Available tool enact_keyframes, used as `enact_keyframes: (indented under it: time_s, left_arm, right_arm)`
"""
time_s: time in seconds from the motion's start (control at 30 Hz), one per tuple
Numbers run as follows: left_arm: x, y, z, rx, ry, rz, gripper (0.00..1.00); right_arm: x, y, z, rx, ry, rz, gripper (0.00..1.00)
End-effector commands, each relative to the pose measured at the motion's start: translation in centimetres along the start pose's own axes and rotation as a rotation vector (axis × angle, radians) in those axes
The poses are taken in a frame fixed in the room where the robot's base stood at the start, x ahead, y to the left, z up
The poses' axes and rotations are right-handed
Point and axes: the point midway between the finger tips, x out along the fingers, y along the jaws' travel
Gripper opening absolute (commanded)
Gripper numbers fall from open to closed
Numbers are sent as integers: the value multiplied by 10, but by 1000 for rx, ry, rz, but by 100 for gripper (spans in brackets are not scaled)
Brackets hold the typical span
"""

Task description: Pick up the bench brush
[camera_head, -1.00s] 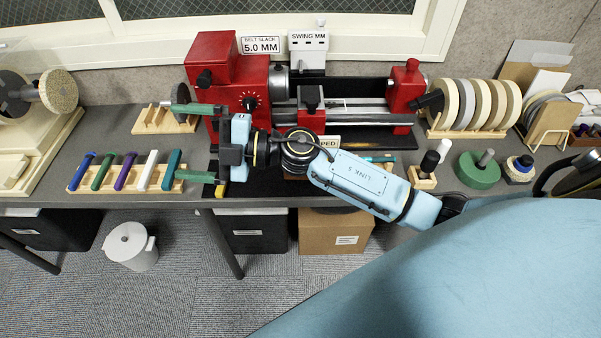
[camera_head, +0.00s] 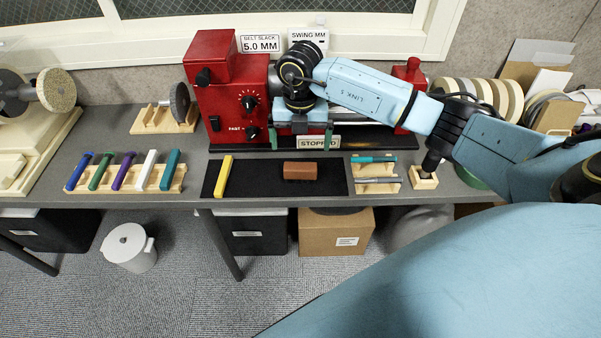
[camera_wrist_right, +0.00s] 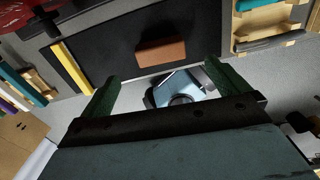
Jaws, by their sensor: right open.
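A reddish-brown block (camera_head: 300,171), which looks like the bench brush, lies on the black mat (camera_head: 258,187) at the front of the bench. It also shows in the right wrist view (camera_wrist_right: 161,51), above the gap between my fingers. No bristles can be made out. My right gripper (camera_head: 300,137) is open and empty, with its green fingers apart, behind and above the block. It also shows in the right wrist view (camera_wrist_right: 160,82). It is not touching the block. My left gripper is not in view.
A yellow bar (camera_head: 223,176) lies on the mat's left part. A wooden holder (camera_head: 377,187) with a teal tool stands right of the mat. The red lathe (camera_head: 228,95) stands behind. A rack of coloured sticks (camera_head: 125,187) is at left. Bare mat surrounds the block.

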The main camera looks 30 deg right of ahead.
Motion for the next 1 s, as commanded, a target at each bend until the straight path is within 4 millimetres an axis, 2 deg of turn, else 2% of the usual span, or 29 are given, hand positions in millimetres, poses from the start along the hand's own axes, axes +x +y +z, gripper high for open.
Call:
enact_keyframes:
  time_s: [0.03,0.13,0.47,0.73,1.0]
  left_arm:
    - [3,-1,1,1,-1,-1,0]
    - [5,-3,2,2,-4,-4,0]
    - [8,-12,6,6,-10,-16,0]
    - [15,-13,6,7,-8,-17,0]
    - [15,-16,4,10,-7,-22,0]
  right_arm:
    - [12,0,-1,0,3,-2,100]
    - [29,0,-1,-1,3,-1,100]
    - [52,0,-2,-3,3,2,100]
    - [90,0,-5,-2,3,2,100]
    - [94,0,-5,-3,1,3,100]
